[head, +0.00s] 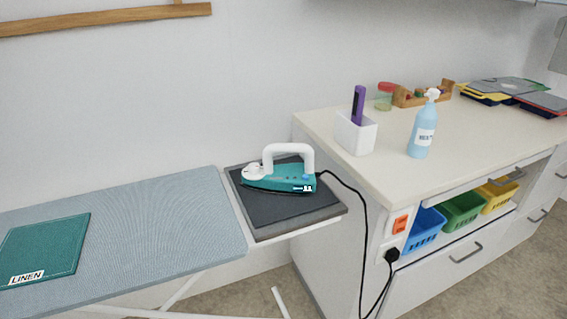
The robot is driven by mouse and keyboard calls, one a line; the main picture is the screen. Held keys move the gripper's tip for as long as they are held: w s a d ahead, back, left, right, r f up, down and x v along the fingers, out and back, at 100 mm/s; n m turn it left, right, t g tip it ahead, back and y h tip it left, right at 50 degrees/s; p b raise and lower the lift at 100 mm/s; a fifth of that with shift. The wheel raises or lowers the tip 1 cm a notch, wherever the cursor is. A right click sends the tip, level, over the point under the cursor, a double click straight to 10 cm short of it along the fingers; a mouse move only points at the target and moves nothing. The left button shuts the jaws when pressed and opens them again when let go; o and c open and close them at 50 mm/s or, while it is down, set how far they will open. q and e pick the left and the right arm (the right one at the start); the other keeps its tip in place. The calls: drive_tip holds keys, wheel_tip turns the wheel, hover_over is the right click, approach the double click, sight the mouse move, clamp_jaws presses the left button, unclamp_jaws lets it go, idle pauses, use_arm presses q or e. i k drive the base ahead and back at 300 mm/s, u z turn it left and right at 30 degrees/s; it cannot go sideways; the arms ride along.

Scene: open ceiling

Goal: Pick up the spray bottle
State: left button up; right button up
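The spray bottle (422,131) is light blue with a white spray head and a white label. It stands upright on the pale countertop (400,172), near the front edge and to the right of a white holder. Nothing covers it. Neither of my grippers shows in the head view.
The white holder (356,136) with a purple item stands left of the bottle. A red-lidded jar (384,97), wooden rack (410,96) and folders (505,88) are behind.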

sight(426, 119)
drive_tip(key=u, duration=3.4)
drive_tip(key=k, duration=2.05)
drive_tip(key=z, duration=0.25)
